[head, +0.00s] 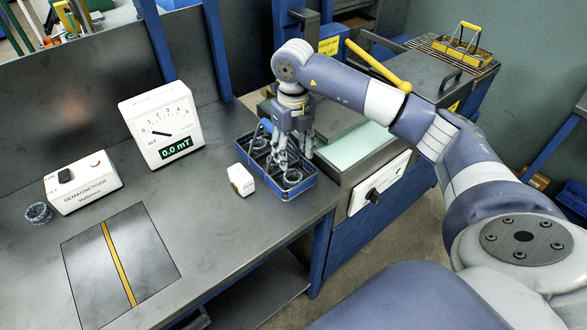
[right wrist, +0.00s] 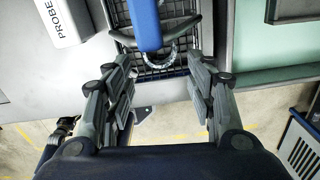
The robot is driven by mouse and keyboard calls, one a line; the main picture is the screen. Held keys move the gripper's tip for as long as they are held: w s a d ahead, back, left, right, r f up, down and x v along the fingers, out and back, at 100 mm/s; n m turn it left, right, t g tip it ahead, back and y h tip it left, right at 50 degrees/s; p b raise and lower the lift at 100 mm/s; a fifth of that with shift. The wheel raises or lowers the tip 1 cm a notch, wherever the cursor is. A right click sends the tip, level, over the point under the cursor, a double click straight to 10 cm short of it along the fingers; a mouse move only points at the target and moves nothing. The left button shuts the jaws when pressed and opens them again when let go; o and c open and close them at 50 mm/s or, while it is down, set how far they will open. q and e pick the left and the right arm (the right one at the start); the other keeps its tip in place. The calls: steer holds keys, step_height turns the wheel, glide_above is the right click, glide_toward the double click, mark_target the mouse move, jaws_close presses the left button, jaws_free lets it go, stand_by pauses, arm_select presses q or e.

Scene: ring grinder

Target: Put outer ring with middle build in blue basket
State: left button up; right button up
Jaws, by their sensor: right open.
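The blue basket (head: 303,189) stands at the right end of the grey bench. One metal ring (head: 292,177) lies in its near part and another ring (head: 260,145) in its far left part. Another dark ring (head: 38,212) lies on the bench at the far left. I cannot tell which ring has the middle build. My right gripper (head: 286,161) is over the basket, pointing down. In the right wrist view its fingers (right wrist: 165,100) are apart with nothing gripped. A ring (right wrist: 174,55) shows beyond them, partly hidden by a blue handle-like bar (right wrist: 146,25). My left gripper is out of view.
A white probe block (head: 241,180) stands just left of the basket. A meter (head: 162,125) reading 0.0 mT, a demagnetiser box (head: 83,184) and a dark plate with a yellow stripe (head: 120,262) are further left. A machine (head: 380,184) adjoins on the right.

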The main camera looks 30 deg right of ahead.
steer(key=shift+r+b, duration=0.35)
steer(key=shift+r, duration=1.95)
steer(key=shift+f, duration=0.1)
